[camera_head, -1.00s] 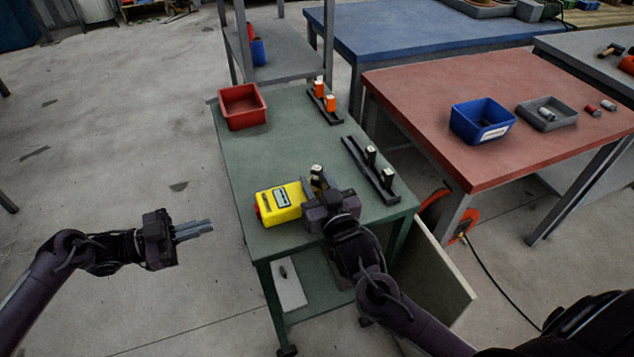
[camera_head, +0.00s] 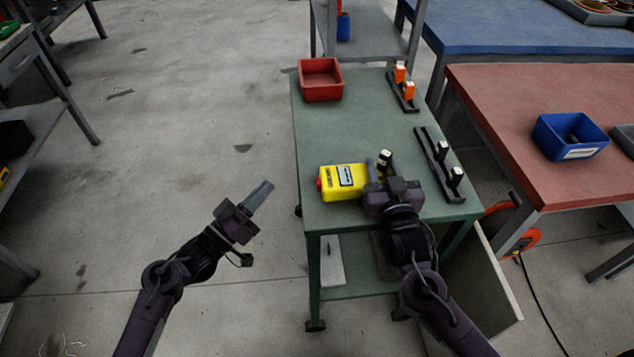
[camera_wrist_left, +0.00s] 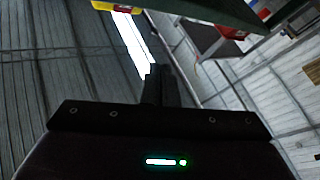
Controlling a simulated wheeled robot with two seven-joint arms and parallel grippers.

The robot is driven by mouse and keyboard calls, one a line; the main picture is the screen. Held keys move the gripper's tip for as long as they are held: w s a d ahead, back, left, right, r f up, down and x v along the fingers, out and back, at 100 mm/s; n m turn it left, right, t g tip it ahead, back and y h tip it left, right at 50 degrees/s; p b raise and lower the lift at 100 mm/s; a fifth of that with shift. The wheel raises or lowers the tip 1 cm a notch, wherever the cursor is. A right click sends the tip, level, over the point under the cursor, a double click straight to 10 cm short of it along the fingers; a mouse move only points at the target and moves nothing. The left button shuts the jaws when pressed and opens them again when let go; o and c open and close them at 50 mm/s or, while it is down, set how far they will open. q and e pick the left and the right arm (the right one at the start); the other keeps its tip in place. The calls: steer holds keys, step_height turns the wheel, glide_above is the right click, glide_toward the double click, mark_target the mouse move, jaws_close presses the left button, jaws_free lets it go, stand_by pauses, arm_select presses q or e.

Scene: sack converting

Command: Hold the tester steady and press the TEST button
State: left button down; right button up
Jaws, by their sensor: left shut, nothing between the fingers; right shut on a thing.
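The yellow tester (camera_head: 345,180) lies near the front of the green table, with a dark-framed label on top and a red part (camera_head: 319,184) at its left end. My right gripper (camera_head: 378,172) is shut on the tester's right end; its fingers are partly hidden. My left gripper (camera_head: 262,194) is shut and empty, left of the table and apart from the tester, pointing up and right. In the left wrist view its shut fingers (camera_wrist_left: 158,85) show in the middle, and the tester (camera_wrist_left: 116,8) is cut off at the top.
The green table (camera_head: 345,125) carries a red bin (camera_head: 320,80) at the back left. A rack with orange-topped items (camera_head: 404,89) and a dark rack (camera_head: 434,160) stand on its right side. A dark pale-topped item (camera_head: 384,158) is beside my right gripper. Open floor lies left.

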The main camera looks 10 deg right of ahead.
mark_target(301, 191)
arm_select(q)
steer(key=shift+a+f+n+t+y, duration=0.25)
steer(key=shift+a+n+t+y, duration=0.2)
steer(key=shift+a+n, duration=0.2)
steer(key=d, duration=0.8)
steer(key=shift+d, duration=0.4)
steer(key=shift+d, duration=0.15)
stand_by(1.5)
steer(key=shift+d, duration=0.25)
